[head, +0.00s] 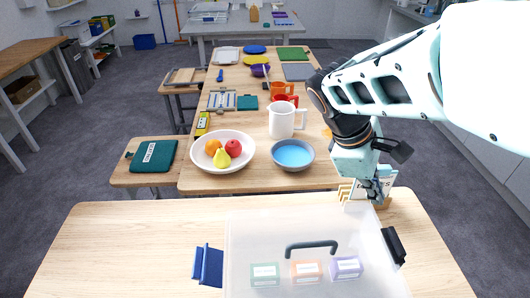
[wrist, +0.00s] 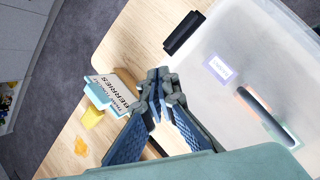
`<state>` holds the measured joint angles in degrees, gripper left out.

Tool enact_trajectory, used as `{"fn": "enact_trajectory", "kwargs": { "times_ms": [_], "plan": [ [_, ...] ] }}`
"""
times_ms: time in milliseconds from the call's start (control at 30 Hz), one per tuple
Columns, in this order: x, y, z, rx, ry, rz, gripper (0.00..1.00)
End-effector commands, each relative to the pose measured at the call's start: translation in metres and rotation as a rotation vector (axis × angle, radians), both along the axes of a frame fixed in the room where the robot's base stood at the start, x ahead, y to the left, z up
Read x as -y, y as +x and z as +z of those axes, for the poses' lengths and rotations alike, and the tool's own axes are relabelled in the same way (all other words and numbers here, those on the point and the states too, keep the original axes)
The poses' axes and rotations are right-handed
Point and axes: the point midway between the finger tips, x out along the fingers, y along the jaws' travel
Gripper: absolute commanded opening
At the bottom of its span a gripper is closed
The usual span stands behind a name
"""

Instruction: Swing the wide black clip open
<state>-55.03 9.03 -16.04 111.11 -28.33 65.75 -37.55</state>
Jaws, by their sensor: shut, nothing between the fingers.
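The wide black clip (head: 394,246) sits at the right edge of a clear lidded box (head: 245,232) on the near table. In the wrist view the black clip (wrist: 184,33) lies along the box's edge, beyond my fingertips and apart from them. My gripper (head: 378,196) is shut and empty, above the table near the box's back right corner. In the wrist view my gripper (wrist: 160,84) points toward the clip's side of the box. A blue clip (head: 207,266) stands out from the box's left side. I cannot tell how firmly the black clip is seated.
The lid has a dark handle (head: 311,245), with several small labelled blocks beneath it. A lettered card (wrist: 113,90) stands close beside my gripper. A fruit bowl (head: 223,151), blue bowl (head: 293,154) and white pitcher (head: 282,119) stand on the table behind. The near table's left part is clear.

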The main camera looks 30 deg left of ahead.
Motion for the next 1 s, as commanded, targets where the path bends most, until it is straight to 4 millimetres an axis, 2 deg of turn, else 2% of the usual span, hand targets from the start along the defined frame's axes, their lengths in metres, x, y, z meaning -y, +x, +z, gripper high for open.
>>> {"fn": "enact_trajectory", "kwargs": {
  "times_ms": [33,100,167,300,467,900,1000],
  "plan": [
    [-0.056,-0.043,0.0,-0.022,-0.069,0.227,0.0],
    [-0.054,-0.065,-0.009,-0.072,-0.211,0.337,0.0],
    [-0.053,-0.079,-0.012,-0.099,-0.303,0.406,0.0],
    [-0.05,-0.092,-0.013,-0.127,-0.414,0.486,0.0],
    [-0.042,-0.089,-0.022,-0.132,-0.428,0.495,0.0],
    [0.012,-0.053,-0.088,-0.136,-0.43,0.488,0.0],
    [0.027,-0.043,-0.085,-0.136,-0.428,0.486,0.0]
  ]
}}
